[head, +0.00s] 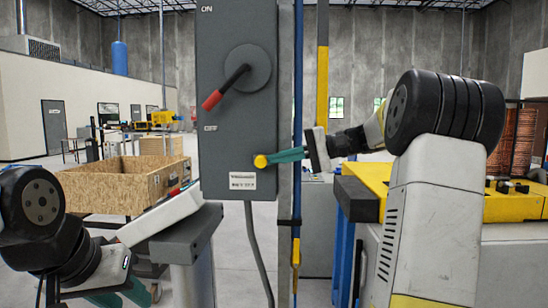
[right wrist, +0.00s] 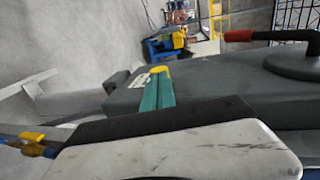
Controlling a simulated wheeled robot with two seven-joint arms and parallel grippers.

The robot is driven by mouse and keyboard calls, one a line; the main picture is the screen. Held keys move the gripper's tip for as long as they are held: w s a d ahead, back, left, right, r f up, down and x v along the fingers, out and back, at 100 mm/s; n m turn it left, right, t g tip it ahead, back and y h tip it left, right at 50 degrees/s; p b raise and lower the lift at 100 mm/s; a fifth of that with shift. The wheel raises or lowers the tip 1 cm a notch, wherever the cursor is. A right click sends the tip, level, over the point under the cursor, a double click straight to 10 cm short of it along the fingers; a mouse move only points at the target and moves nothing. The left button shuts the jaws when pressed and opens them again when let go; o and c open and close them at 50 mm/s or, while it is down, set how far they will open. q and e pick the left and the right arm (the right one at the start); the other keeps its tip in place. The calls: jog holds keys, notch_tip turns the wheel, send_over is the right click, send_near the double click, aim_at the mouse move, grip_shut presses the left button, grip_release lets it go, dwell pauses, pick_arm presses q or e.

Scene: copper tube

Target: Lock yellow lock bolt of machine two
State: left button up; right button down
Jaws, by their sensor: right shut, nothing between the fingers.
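The grey switch box (head: 220,160) of the machine stands upright at the centre of the head view. Its yellow lock bolt (head: 260,161) sits low on the box's right side; the right wrist view also shows the yellow bolt (right wrist: 160,70). My right gripper (head: 281,157) is shut and empty, its teal fingertips right at the bolt and seemingly touching it. These fingers also show in the right wrist view (right wrist: 152,92). My left gripper (head: 122,296) is low at the left, cut off by the frame edge, so its opening is unclear.
A red-tipped lever (head: 211,99) on the box points down-left, between the ON and OFF labels. A blue and yellow pole (head: 297,200) stands just right of the box. A wooden crate (head: 115,190) is behind at the left. A yellow-topped machine (head: 510,205) stands at the right.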

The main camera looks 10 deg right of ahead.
aim_at(264, 157)
jog(key=shift+r+x, duration=0.2)
jog(key=shift+x, duration=0.8)
jog(key=shift+r+x, duration=0.25)
jog(key=shift+x, duration=0.7)
jog(key=shift+a, duration=0.15)
